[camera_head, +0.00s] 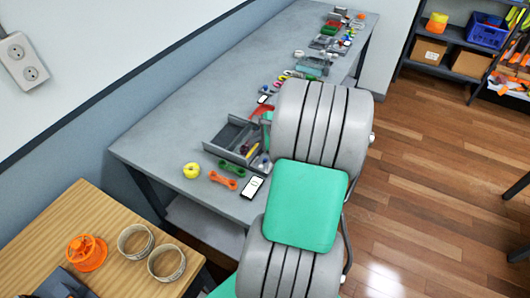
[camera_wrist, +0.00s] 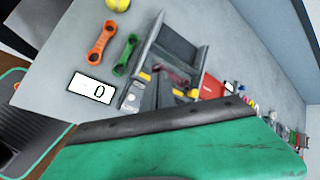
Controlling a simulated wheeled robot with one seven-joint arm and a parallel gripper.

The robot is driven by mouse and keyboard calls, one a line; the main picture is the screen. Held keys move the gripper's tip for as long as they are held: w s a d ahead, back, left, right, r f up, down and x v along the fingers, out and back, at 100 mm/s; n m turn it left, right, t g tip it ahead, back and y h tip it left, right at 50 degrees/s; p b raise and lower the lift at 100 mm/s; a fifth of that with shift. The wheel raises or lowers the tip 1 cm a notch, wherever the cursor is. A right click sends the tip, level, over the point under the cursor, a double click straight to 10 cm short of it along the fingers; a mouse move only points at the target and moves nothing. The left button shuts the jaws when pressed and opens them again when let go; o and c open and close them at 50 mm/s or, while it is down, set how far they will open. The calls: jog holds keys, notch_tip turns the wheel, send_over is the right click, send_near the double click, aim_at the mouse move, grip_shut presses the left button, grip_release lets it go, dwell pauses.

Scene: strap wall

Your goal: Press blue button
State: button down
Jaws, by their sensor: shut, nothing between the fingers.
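No blue button can be made out for certain in either view. A small grey device (camera_head: 264,161) with a faint bluish spot sits on the grey workbench beside the open grey tray (camera_head: 232,137). It also shows in the wrist view (camera_wrist: 131,97), next to a white-screened phone (camera_wrist: 92,88), but I cannot tell whether it carries a button. My arm, with a green panel, covers part of the bench in the head view. A large green part with a dark edge fills the bottom of the wrist view. My gripper's fingers do not show in either view.
Several small items line the bench farther back. A wooden table (camera_head: 75,213) stands at lower left. Open wooden floor (camera_head: 430,190) lies right.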

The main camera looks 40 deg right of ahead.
jog(key=d+m, duration=0.1)
jog(key=d, duration=0.1)
jog(key=s+d+m+t, duration=0.1)
jog(key=d+m, duration=0.1)
jog(key=shift+s+f+h, duration=0.2)
jog(key=shift+h, duration=0.1)
jog(key=shift+a, duration=0.1)
jog(key=b, duration=0.7)
send_over(265, 161)
jog(key=f, duration=0.8)
jog(key=shift+s+d, duration=0.2)
jog(key=shift+s, duration=0.15)
jog(key=shift+f, duration=0.35)
jog(key=shift+f, duration=0.15)
jog(key=shift+f, duration=0.3)
